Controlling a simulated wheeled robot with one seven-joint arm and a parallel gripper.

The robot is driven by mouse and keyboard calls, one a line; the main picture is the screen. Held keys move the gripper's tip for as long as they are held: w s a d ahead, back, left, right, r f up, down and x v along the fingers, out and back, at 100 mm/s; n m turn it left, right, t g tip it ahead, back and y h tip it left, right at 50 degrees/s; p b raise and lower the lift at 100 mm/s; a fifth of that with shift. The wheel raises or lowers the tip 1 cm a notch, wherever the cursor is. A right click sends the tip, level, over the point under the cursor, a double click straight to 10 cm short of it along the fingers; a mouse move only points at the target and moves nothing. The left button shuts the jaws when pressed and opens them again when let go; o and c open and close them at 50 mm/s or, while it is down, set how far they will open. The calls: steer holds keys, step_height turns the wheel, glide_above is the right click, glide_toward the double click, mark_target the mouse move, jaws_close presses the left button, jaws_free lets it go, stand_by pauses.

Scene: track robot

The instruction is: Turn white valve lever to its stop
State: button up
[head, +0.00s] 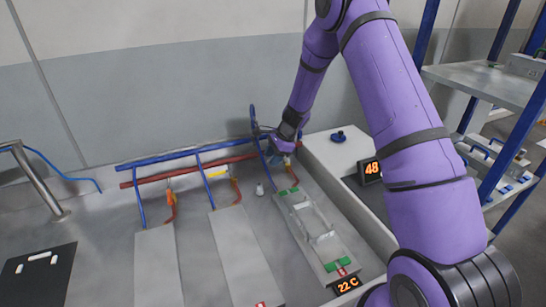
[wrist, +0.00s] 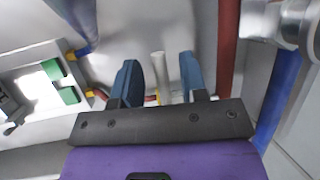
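In the wrist view the white valve lever (wrist: 158,72) shows as a pale upright bar between the two blue fingers of my gripper (wrist: 159,62). The fingers are apart, with a gap visible on each side of the bar; I cannot tell whether either touches it. In the head view my gripper (head: 280,147) is at the far end of the arm, beside the pipes at the back right of the bench. The lever cannot be made out there, and the arm's end hides part of that area.
A red pipe (wrist: 228,45), a blue pipe (wrist: 279,95) and a silver fitting (wrist: 288,18) lie right of the fingers. A blue handwheel (head: 253,118) stands close to my gripper.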

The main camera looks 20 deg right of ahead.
jaws_close()
